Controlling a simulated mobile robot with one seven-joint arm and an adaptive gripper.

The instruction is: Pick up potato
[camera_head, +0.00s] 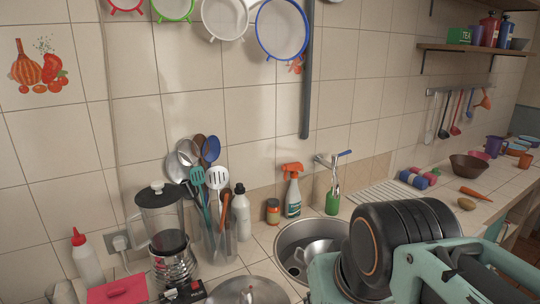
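A small brown, rounded potato (466,203) lies on the tiled counter (493,207) at the right, near an orange carrot (476,193). It looks unobstructed from this view. Parts of my own teal and black arm fill the lower right of the picture, in front of the counter and part of the sink. My gripper's fingertips do not show, so I see no contact with the potato.
A brown bowl (468,166) stands behind the carrot. Blue and red dumbbell-like items (413,179) lie left of the potato. A round sink (287,238) holds a metal pot. A blender (163,235), utensils, bottles and a spray bottle (292,190) crowd the left.

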